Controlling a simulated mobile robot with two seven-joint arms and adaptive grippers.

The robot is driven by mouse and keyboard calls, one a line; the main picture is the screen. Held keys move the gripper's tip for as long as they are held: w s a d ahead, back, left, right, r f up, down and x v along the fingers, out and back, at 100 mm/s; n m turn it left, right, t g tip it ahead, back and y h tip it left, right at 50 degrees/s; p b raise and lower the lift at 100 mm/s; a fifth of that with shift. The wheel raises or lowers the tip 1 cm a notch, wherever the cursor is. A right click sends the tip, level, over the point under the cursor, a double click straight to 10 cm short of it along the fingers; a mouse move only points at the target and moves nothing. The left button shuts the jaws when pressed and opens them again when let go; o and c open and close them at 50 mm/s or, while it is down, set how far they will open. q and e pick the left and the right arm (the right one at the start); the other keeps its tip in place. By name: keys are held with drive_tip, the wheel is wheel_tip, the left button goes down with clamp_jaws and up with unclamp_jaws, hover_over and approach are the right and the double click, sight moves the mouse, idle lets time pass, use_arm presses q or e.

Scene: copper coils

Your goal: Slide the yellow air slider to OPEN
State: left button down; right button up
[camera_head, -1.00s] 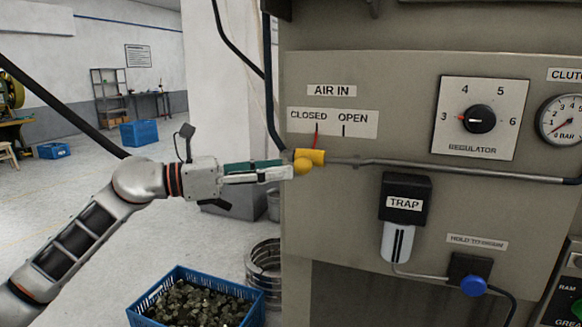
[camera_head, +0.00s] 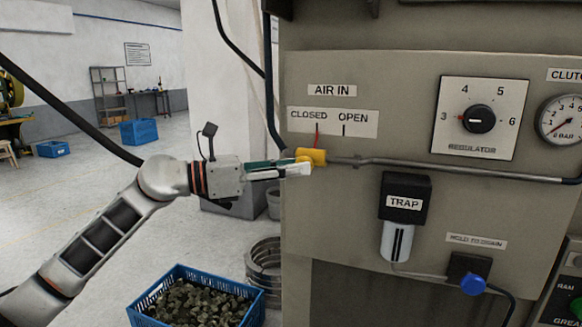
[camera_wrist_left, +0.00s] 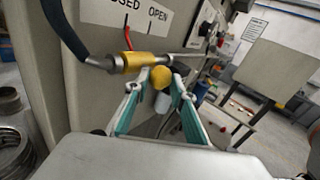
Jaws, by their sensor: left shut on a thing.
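The yellow air slider (camera_head: 312,156) is a yellow sleeve on the air pipe with a round yellow knob. Its sleeve sits below the CLOSED mark on the AIR IN label (camera_head: 333,123), with a red line above it. My left gripper (camera_head: 300,168) reaches in from the left and is at the knob. In the left wrist view the sleeve (camera_wrist_left: 137,62) lies along the pipe under the label. The yellow knob (camera_wrist_left: 161,77) is between the two fingertips of my left gripper (camera_wrist_left: 160,82), which are shut on it. My right gripper is not in view.
The pipe (camera_head: 450,168) runs right along the grey panel. A regulator knob (camera_head: 478,119), a pressure gauge (camera_head: 562,120) and a trap (camera_head: 404,205) are on the panel. A blue crate of dark pieces (camera_head: 195,298) stands below on the floor.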

use_arm(q)
drive_tip(key=s+d+p, duration=0.2)
drive_tip(key=d+p, duration=0.1)
drive_tip(key=d, duration=0.3)
drive_tip(key=c, duration=1.7)
unclamp_jaws()
drive_tip(key=shift+s+d, duration=0.1)
drive_tip(key=shift+d, duration=0.05)
drive_tip(key=v, duration=1.2)
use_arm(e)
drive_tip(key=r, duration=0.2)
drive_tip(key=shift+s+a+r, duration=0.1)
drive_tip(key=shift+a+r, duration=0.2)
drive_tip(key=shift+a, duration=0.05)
